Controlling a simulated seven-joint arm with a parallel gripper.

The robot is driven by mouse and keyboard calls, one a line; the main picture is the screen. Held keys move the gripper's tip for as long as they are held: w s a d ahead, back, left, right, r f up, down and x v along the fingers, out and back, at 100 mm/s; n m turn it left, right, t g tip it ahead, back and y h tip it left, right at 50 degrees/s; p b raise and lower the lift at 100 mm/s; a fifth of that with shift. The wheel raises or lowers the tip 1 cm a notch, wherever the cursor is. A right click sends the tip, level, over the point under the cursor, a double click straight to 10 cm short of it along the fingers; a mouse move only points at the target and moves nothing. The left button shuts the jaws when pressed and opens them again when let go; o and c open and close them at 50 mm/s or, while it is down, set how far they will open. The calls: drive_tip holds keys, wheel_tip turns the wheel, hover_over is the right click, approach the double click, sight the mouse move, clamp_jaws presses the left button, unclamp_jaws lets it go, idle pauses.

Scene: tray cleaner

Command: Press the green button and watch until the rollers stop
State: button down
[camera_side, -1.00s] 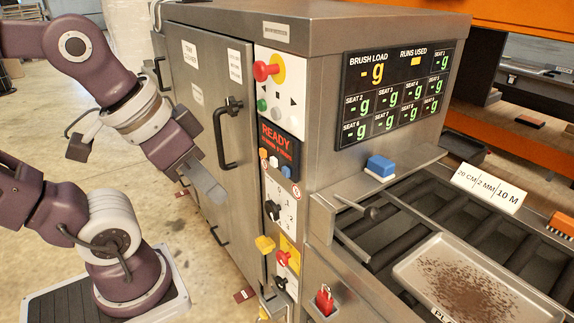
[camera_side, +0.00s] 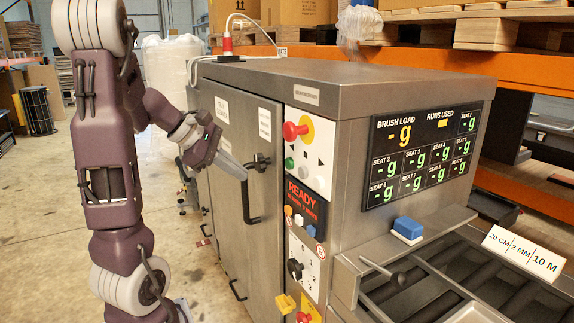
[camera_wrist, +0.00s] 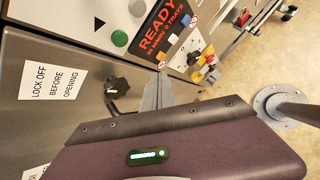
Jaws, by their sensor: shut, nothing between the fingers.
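The green button (camera_side: 289,163) is on the white upper control panel, below the red mushroom button. In the wrist view the green button (camera_wrist: 119,38) is up and left of my fingertips. My gripper (camera_side: 243,175) is shut and empty, in front of the cabinet door near its black latch, left of the button and apart from it. Its grey fingers (camera_wrist: 157,88) show closed together in the wrist view. The dark rollers (camera_side: 497,297) lie in the bed at lower right, partly cut off by the picture edge. The display (camera_wrist: 163,32) below the buttons reads READY.
The red mushroom button (camera_side: 293,131) is just above the green one. A black door handle (camera_side: 250,202) and latch (camera_side: 259,162) stick out near my fingers. A rotary knob (camera_side: 295,268) and yellow lever (camera_side: 286,304) are lower. A blue block (camera_side: 408,228) sits on the side ledge.

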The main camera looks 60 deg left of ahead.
sight(289, 163)
drive_tip(key=w, duration=0.8)
drive_tip(key=shift+w, duration=0.4)
drive_tip(key=shift+w, duration=0.1)
idle(1.8)
drive_tip(key=shift+w, duration=0.35)
